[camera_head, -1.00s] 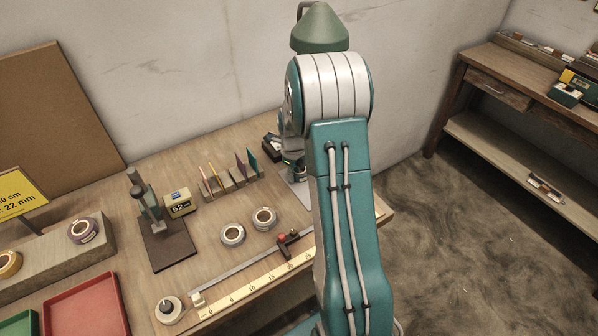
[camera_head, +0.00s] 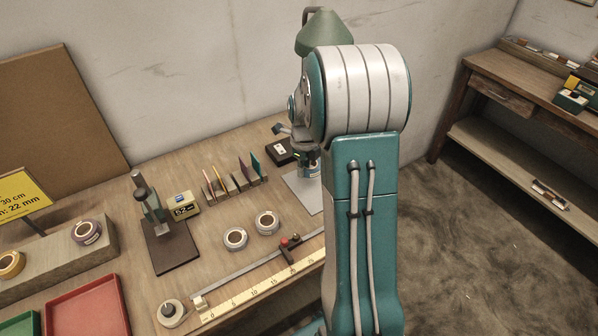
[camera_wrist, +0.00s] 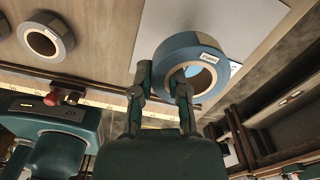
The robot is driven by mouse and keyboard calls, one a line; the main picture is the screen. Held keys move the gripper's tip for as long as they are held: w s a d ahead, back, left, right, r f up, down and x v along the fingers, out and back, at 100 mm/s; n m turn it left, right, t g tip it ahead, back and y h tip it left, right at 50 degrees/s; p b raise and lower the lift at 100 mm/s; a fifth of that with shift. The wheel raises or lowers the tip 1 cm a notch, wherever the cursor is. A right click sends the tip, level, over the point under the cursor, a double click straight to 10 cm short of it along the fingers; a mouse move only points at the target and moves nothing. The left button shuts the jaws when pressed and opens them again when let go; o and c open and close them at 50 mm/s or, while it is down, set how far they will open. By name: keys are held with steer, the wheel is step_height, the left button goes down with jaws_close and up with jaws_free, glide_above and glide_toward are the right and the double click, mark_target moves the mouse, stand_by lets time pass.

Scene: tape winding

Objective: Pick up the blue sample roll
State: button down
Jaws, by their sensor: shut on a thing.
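The blue sample roll (camera_wrist: 201,49) is a ring of blue tape with a small white label and a pale core. In the wrist view it sits at the ends of my fingers, one at its outer side and one at its hole. My gripper (camera_wrist: 165,80) is shut on the roll's wall. In the head view my gripper (camera_head: 306,156) and the blue roll (camera_head: 313,171) show partly beside my arm, over a pale sheet (camera_head: 298,190). Part of the roll is hidden there.
A rack of coloured cards (camera_head: 235,178), a stand (camera_head: 158,215) and a yellow ruler (camera_head: 262,292) are also on the bench.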

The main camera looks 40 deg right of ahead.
steer(key=s+r, duration=0.6)
steer(key=s, duration=0.4)
steer(key=shift+s, duration=0.4)
